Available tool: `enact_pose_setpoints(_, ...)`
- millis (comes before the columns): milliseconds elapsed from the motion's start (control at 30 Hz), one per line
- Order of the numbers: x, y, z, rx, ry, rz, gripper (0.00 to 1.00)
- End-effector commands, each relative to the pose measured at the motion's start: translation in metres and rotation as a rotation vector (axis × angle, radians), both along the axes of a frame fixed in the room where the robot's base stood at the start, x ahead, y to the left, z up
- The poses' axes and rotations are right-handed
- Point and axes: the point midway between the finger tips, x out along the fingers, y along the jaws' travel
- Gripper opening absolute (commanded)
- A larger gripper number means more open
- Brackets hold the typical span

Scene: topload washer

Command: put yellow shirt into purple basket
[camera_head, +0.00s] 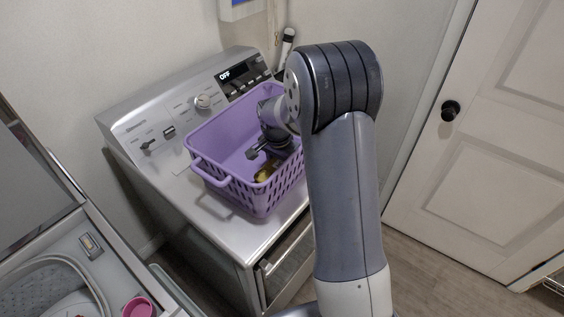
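The purple basket (228,140) stands on top of the silver dryer-like machine, with its handle toward the left. A small yellow patch (263,174), which looks like the yellow shirt, shows inside the basket near its bottom, under my gripper. My gripper (262,160) reaches down into the basket. One dark finger shows at its left; the other fingertip is hidden, so I cannot see how far apart they are or whether they touch the yellow cloth. My arm hides the right side of the basket.
The silver machine (228,231) has a raised control panel at its back with a knob (203,101). An open topload washer (115,262) stands at the lower left, with a pink cup (138,307) on it. A white door (497,130) is at the right, with bare floor before it.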

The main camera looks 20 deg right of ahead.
Motion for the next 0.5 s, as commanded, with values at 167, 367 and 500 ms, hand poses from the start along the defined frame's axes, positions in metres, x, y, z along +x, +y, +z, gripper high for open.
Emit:
enact_pose_setpoints(167,0.0005,0.0000,0.0006,0.000,-0.002,0.000,0.31)
enact_pose_setpoints(367,0.0003,0.0000,-0.0013,0.001,-0.001,0.000,0.71)
enact_pose_setpoints(500,0.0003,0.0001,-0.0012,0.001,-0.001,0.000,0.71)
